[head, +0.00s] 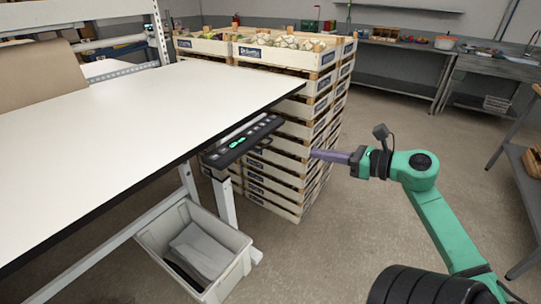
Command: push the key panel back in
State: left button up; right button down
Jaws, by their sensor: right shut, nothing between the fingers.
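The key panel (241,142) is a dark narrow strip with small keys and a green lit display. It sticks out from under the right edge of the white table (150,105), tilted along that edge. My right gripper (318,154) is to the right of the panel, at about the same height in the picture. Its purple fingers are shut, empty and point left towards the panel, with a visible gap between them. My left gripper is not in the view.
Stacked wooden crates (290,130) stand behind the panel, close to the table's corner. A grey bin (240,262) holding sheets sits on the floor below, beside the table leg (226,203). Shelving (400,75) runs along the back wall. The floor right of the crates is open.

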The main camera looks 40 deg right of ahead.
aim_at(267, 145)
jog(key=p+x, duration=0.3)
jog(key=x, duration=1)
jog(key=shift+d+r+p, duration=0.1)
jog(key=shift+r+p, duration=0.05)
jog(key=shift+p, duration=0.25)
jog(key=shift+w, duration=0.35)
jog(key=shift+f, duration=0.25)
jog(key=shift+w, duration=0.1)
